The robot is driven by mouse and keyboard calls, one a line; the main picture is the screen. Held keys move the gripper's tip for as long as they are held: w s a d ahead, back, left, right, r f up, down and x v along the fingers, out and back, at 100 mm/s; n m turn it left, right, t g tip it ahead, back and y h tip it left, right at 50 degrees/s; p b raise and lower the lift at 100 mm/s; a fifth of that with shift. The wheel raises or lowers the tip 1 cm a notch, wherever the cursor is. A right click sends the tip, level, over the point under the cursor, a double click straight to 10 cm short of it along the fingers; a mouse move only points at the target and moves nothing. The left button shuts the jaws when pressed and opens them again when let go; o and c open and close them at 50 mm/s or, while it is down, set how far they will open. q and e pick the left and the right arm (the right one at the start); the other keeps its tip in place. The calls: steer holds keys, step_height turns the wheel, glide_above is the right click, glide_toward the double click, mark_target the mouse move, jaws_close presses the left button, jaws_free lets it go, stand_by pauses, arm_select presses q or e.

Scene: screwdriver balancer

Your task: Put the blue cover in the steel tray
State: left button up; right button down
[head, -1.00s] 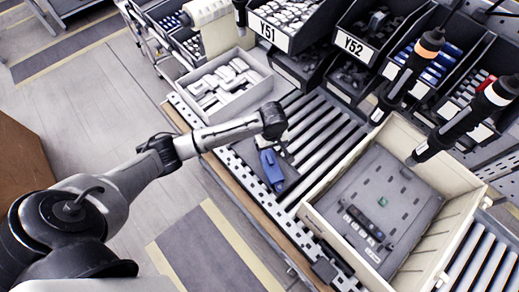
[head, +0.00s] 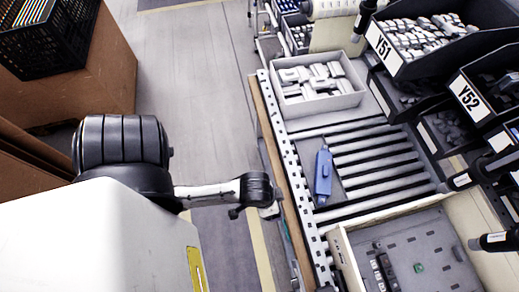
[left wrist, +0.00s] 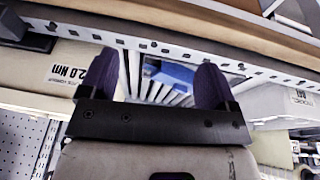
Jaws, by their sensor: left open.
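A long blue part, which looks like the blue cover (head: 323,172), lies on the roller conveyor left of the bare rollers in the head view. A flat grey surface (head: 327,196) shows around it; I cannot tell whether this is the steel tray. My right gripper is not in view.
A pale bin with white parts (head: 361,99) stands at the conveyor's far end. A cream crate (head: 343,262) with a grey panel (head: 420,258) stands nearer. Black bins labelled Y51 and Y52 and hanging tools line the right. Bare rollers (head: 378,160) lie between.

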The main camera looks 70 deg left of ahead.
arm_select(q)
steer(key=shift+m+y, duration=0.4)
steer(key=shift+m, duration=0.3)
steer(key=s, duration=0.1)
steer(key=s+a+r, duration=0.1)
steer(key=s, duration=0.1)
steer(key=shift+s+a+r, duration=0.25)
steer(key=shift+a, duration=0.1)
steer(key=shift+r, duration=0.1)
step_height(320, 180, up, 24)
steer(key=p, duration=2.4)
steer(key=shift+r+p, duration=0.25)
steer(key=shift+p, duration=0.05)
